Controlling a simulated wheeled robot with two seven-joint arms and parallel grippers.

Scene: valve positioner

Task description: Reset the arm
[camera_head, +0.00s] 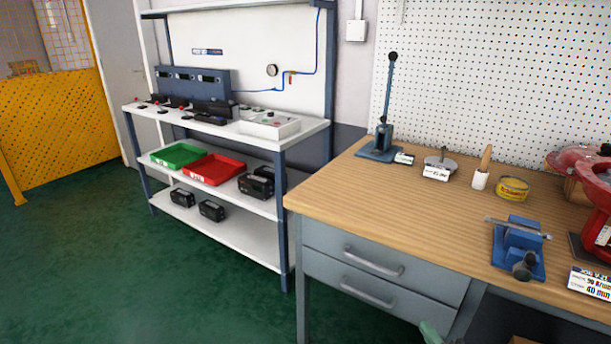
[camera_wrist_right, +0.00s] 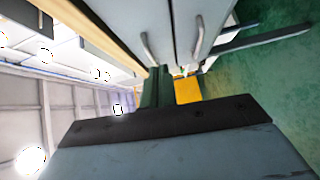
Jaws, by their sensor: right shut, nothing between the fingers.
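My right gripper (camera_head: 431,334) shows only as a small grey-green tip at the bottom edge of the head view, in front of the workbench drawers. In the right wrist view its dark green fingers (camera_wrist_right: 158,88) are together, with nothing between them. The grey drawer fronts (camera_wrist_right: 180,28) with their handles fill the top of that view. My left gripper is in neither view.
The wooden workbench (camera_head: 400,215) carries a blue lever press (camera_head: 384,135), a blue vise (camera_head: 518,250), a yellow tin (camera_head: 513,188) and a red machine (camera_head: 590,165). A white shelf unit (camera_head: 215,230) holds green (camera_head: 178,155) and red trays (camera_head: 212,168). Green floor (camera_head: 130,270) is clear at left.

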